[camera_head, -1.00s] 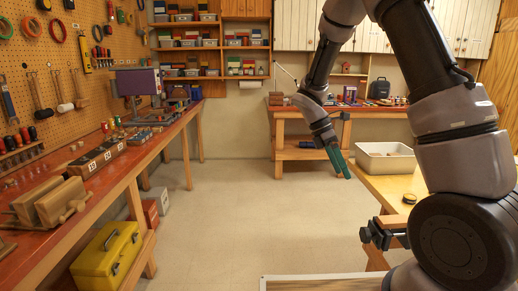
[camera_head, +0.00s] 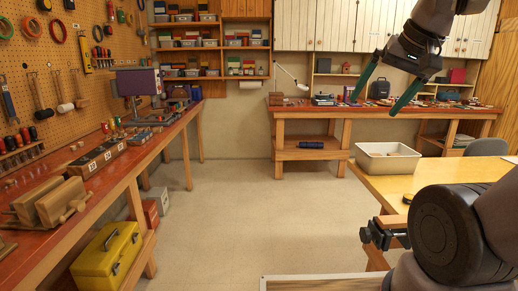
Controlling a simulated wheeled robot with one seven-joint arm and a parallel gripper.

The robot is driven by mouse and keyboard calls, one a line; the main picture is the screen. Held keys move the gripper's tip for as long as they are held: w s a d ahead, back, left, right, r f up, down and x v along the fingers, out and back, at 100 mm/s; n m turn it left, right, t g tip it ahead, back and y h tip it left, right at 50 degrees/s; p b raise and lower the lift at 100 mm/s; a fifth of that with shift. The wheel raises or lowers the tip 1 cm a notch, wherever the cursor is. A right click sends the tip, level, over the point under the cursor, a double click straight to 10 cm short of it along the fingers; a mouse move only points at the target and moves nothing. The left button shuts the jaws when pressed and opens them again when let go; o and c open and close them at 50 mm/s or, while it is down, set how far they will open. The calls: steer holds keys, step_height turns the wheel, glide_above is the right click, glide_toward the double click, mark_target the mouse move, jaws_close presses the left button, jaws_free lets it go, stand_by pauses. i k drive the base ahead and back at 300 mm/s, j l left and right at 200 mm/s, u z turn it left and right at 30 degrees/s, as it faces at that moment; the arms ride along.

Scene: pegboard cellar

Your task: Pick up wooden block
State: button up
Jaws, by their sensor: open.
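My gripper (camera_head: 372,107) is raised in the upper right, with its two green fingers spread apart and pointing down to the left. It is open, with nothing between the fingers. In the picture it overlaps the back bench, above a pale tray (camera_head: 380,160). I cannot clearly make out a wooden block. My arm also hides part of that table.
The yellow-topped table (camera_head: 440,177) at right carries the tray and has a dark clamp (camera_head: 380,234) at its near edge. A long workbench (camera_head: 95,195) runs along the left, with a yellow toolbox (camera_head: 107,254) below. The middle floor (camera_head: 235,215) is clear.

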mark_target(400, 221)
steer(key=z, duration=0.8)
